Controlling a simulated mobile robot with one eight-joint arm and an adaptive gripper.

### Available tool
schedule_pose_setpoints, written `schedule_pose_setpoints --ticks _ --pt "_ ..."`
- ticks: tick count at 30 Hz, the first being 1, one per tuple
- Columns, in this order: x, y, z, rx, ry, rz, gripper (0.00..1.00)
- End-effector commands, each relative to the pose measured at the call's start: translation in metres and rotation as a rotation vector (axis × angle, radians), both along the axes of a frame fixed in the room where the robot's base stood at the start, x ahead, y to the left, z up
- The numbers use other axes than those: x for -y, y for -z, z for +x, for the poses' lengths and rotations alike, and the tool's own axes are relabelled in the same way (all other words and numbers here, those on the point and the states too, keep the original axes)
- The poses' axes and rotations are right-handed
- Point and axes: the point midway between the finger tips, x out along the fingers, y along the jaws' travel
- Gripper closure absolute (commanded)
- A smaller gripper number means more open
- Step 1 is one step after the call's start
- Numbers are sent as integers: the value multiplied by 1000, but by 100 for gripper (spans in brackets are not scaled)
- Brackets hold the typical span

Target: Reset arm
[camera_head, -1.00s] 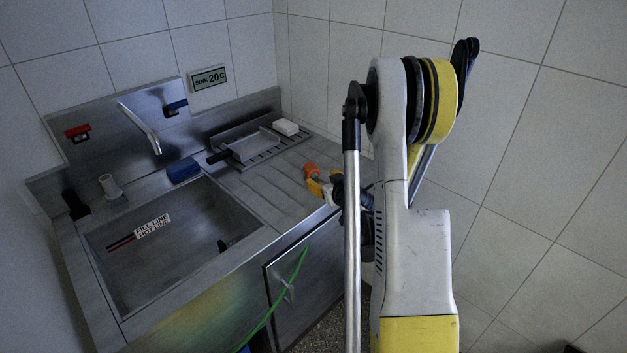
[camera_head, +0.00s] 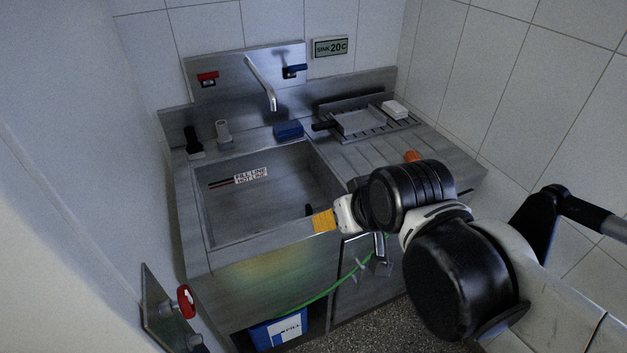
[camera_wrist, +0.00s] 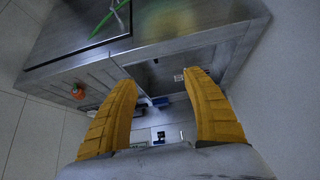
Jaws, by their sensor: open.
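My gripper (camera_head: 323,220) shows in the head view as a yellow finger at the end of my arm, in front of the sink's right front edge. In the wrist view my gripper (camera_wrist: 160,77) is open, with two yellow fingers apart and nothing between them. The sink unit lies beyond the fingertips there. My arm reaches in from the right in the head view and hides part of the counter front.
The metal sink basin (camera_head: 270,195) is in the middle. An orange object (camera_head: 411,156) stands on the drainboard, beside a rack with a white block (camera_head: 394,109). A green hose (camera_head: 335,287) hangs in front, near a blue container (camera_head: 278,331). A red-handled valve (camera_head: 186,301) is at lower left.

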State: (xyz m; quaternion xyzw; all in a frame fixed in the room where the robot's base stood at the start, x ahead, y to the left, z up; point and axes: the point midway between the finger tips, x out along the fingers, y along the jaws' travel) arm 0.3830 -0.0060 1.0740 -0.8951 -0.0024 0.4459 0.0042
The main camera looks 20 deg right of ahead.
Motion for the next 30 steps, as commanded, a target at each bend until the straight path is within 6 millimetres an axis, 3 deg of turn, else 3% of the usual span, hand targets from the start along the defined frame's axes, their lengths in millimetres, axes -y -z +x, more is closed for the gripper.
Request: schedule_pose_setpoints --ticks 3,6,30 --pt "-6 3 -19 -19 -2 -8 42" --pt "-6 4 -24 -26 0 -11 42" --pt "-6 3 -24 -25 1 -10 42"
